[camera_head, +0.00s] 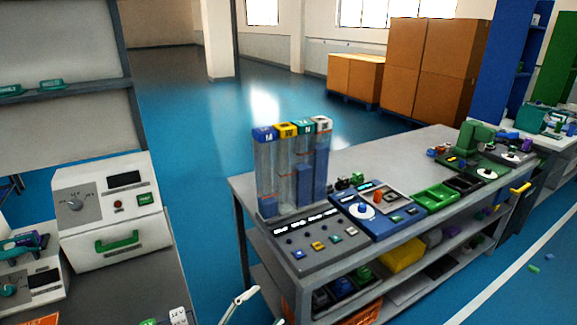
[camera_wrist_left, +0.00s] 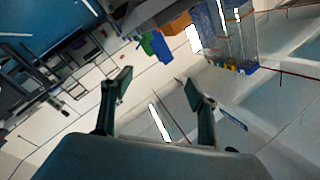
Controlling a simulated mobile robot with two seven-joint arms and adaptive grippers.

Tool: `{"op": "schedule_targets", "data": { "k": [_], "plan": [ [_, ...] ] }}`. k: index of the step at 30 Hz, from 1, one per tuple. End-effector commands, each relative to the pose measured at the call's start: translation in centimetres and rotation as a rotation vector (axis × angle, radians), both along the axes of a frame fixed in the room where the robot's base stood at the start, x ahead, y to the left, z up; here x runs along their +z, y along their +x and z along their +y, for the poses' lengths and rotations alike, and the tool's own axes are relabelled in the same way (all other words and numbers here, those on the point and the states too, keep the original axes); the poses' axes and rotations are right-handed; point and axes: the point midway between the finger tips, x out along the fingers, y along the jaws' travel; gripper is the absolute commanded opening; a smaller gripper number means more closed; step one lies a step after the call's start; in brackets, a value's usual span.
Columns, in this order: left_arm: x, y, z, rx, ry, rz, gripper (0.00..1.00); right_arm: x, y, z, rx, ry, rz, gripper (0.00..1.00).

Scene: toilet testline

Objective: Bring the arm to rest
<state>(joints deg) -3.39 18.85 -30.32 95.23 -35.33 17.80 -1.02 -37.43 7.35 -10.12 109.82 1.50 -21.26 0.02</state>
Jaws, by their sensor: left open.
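My left gripper (camera_head: 260,304) shows only in part at the bottom edge of the head view, as pale finger parts in front of the grey workbench (camera_head: 239,197). In the left wrist view my left gripper (camera_wrist_left: 159,85) has two dark fingers spread wide apart, with nothing between them. It is apart from the bench and its devices. The rest of the left arm is outside the head view. My right gripper does not show in either view.
The bench carries a dispenser with clear tubes (camera_head: 291,175), a blue test panel (camera_head: 378,218) and green trays (camera_head: 435,197). A white box with a green handle (camera_head: 112,212) stands on the left table. Cardboard boxes (camera_head: 407,70) stand behind. Blue floor (camera_head: 195,160) lies open between.

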Motion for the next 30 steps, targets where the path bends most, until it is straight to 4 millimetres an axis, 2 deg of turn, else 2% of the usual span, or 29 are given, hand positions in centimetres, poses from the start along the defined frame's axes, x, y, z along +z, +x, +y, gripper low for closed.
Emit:
{"op": "schedule_targets", "data": {
  "k": [1,5,9,13,15,18,25,26,27,29,30],
  "plan": [
    [-1.8,-1.0,1.6,0.084,-0.041,0.090,0.59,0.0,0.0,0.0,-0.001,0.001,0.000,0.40],
    [-6.7,-3.9,6.2,0.288,-0.114,0.321,0.59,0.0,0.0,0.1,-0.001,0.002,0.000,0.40],
    [-12.3,-9.1,11.0,0.476,-0.163,0.574,0.59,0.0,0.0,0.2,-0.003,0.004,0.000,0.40],
    [-15.8,-13.8,13.8,0.585,-0.186,0.744,0.59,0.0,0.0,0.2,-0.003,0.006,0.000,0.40],
    [-17.0,-15.7,14.7,0.621,-0.192,0.806,0.59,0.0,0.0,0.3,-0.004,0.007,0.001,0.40],
    [-17.9,-17.3,15.5,0.649,-0.197,0.857,0.59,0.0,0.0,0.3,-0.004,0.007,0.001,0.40],
    [-18.2,-17.8,15.7,0.659,-0.197,0.875,0.59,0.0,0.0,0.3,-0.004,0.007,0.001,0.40],
    [-18.2,-17.8,15.7,0.659,-0.197,0.875,0.57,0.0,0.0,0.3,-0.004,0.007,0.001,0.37],
    [-18.2,-17.8,15.7,0.658,-0.196,0.874,0.46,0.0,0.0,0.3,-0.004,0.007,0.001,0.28],
    [-18.2,-17.8,15.7,0.658,-0.196,0.874,0.31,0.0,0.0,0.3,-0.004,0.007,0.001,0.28],
    [-18.2,-17.8,15.7,0.658,-0.196,0.874,0.28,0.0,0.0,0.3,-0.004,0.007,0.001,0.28]
  ]
}}
